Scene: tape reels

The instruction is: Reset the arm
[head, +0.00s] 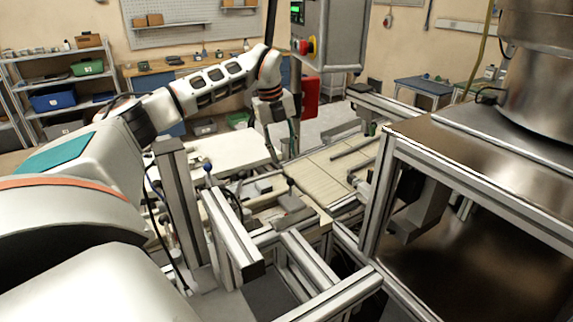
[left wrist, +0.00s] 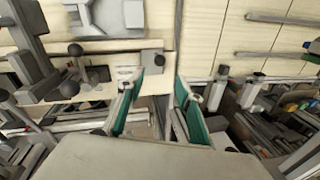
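My left arm (head: 215,82) comes in from the left of the head view, reaches out over the work area and bends down at the wrist. My left gripper (head: 291,155) hangs there pointing downward. In the left wrist view the left gripper (left wrist: 158,88) shows two fingers with green inner pads and a clear gap between them. Nothing is held in that gap. A beige slatted surface and metal fixtures lie beyond the fingers. My right arm and gripper are in neither view.
Aluminium frame bars (head: 232,232) stand in front of the fixtures. A framed metal cabinet (head: 480,165) with a large steel bowl (head: 545,80) fills the right. A control box (head: 330,35) with a red button hangs near my left arm. The slatted table (head: 335,165) is largely bare.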

